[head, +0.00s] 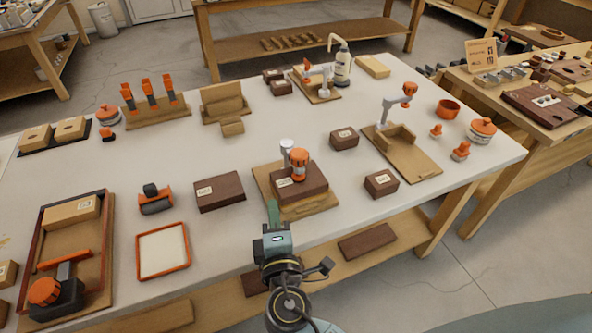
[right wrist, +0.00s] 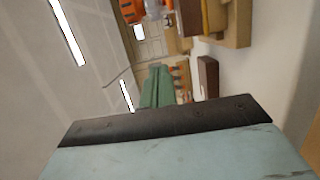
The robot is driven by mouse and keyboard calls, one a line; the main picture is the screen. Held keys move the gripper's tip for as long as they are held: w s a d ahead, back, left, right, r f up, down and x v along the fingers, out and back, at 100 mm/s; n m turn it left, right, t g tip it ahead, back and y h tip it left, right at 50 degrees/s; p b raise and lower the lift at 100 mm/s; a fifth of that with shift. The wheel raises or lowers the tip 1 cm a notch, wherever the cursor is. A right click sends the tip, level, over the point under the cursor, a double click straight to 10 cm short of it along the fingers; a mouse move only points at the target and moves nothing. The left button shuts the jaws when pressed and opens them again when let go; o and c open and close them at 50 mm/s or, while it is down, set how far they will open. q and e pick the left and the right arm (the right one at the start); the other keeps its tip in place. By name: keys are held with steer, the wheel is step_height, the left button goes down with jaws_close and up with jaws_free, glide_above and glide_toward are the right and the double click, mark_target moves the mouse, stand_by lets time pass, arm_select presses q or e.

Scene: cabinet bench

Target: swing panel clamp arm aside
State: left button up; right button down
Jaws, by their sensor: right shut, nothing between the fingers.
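A clamp with a grey post (head: 286,152) and an orange knob (head: 299,165) stands at the middle front of the bench. Its knob sits over a dark brown block (head: 298,188), which lies on a wooden base board (head: 264,180). A second clamp with a grey arm (head: 388,108) and orange knob (head: 410,89) stands on a board further right, its knob raised to one side. My right gripper (head: 272,210) is shut and empty at the front left of the middle clamp's board. Its green fingers (right wrist: 157,88) show in the right wrist view. My left gripper is out of view.
Brown blocks (head: 219,193) (head: 381,183) lie left and right of the middle board. An orange-rimmed tray (head: 163,279) and a framed tray with an orange tool (head: 106,220) stand front left. White bench top (head: 230,240) is clear left of my right gripper.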

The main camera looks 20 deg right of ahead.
mark_target(290, 183)
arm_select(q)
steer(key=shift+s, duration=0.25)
arm_select(e)
steer(key=shift+w+d, duration=0.1)
steer(key=p+x, duration=0.1)
steer(key=x, duration=0.9)
steer(key=shift+w+d, duration=0.1)
steer(key=d, duration=0.2)
steer(key=shift+d+p, duration=0.3)
steer(key=shift+d, duration=0.5)
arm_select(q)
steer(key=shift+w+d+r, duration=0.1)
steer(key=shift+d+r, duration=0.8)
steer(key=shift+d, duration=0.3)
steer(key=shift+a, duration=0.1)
arm_select(e)
steer(key=shift+d, duration=0.1)
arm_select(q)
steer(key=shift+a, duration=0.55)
arm_select(e)
steer(key=shift+s+d+n+y, duration=0.3)
steer(key=shift+n+y, duration=0.2)
steer(key=shift+y, duration=0.3)
